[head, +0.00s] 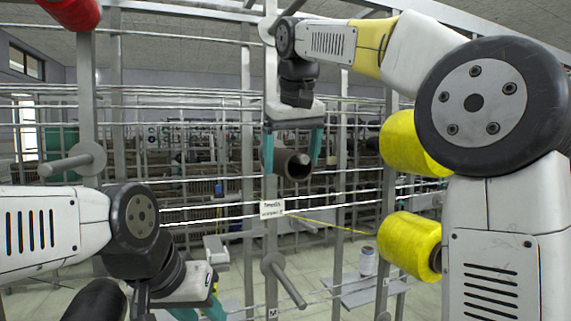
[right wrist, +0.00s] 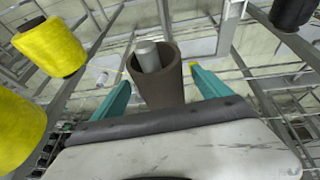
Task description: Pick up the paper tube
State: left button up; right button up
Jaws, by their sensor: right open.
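The paper tube (head: 283,160) is a hollow brown cylinder on the rack's upright, its open end facing me. In the right wrist view the paper tube (right wrist: 165,93) sits around a grey peg (right wrist: 148,56). My right gripper (head: 291,168) reaches down over it from above, with one teal finger on each side. In the right wrist view my right gripper (right wrist: 160,75) is open, with a visible gap between each finger and the tube. My left gripper (head: 199,312) is low at the bottom edge, its fingertips cut off.
Yellow yarn bobbins (head: 407,243) hang at the right, and a red one (head: 73,12) at upper left. Bare pegs stick out at the left (head: 68,164) and below the tube (head: 286,281). A small label (head: 272,208) and a yellow thread lie below the tube. Metal uprights and rails surround it.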

jog(key=shift+x, duration=0.85)
jog(key=shift+c, duration=0.5)
jog(key=c, duration=1.4)
jog(key=shift+r, duration=0.2)
